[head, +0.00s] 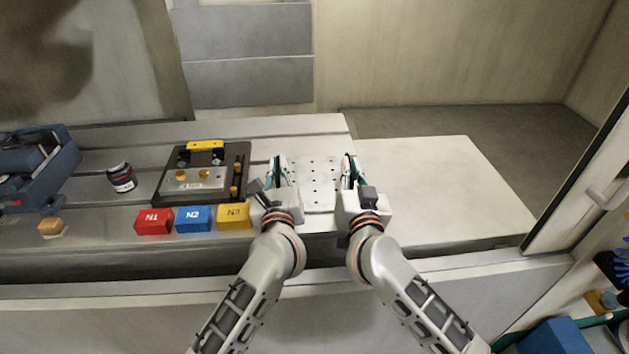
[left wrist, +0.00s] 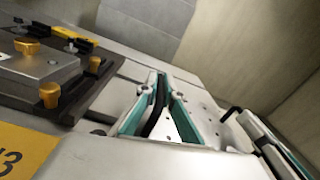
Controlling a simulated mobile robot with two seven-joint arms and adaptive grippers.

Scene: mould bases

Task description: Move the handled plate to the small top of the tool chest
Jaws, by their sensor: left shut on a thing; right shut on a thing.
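The handled plate (head: 318,185) is a pale plate with several small dark holes, between my two grippers in the head view. My left gripper (head: 279,170) is shut on its left side. In the left wrist view, my left gripper's teal-lined fingers (left wrist: 157,112) close around a black handle, with the holed plate (left wrist: 203,122) just beyond. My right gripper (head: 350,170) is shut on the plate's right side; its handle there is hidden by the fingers. Whether the plate touches the bench or is slightly raised, I cannot tell. No tool chest top can be identified for certain.
Left of the plate is a dark mould base (head: 206,172) with yellow knobs. Red (head: 154,222), blue (head: 193,219) and yellow (head: 233,216) blocks stand in front of it. A dark jar (head: 121,178) and blue vise (head: 40,165) are farther left. The pale surface (head: 440,190) at right is bare.

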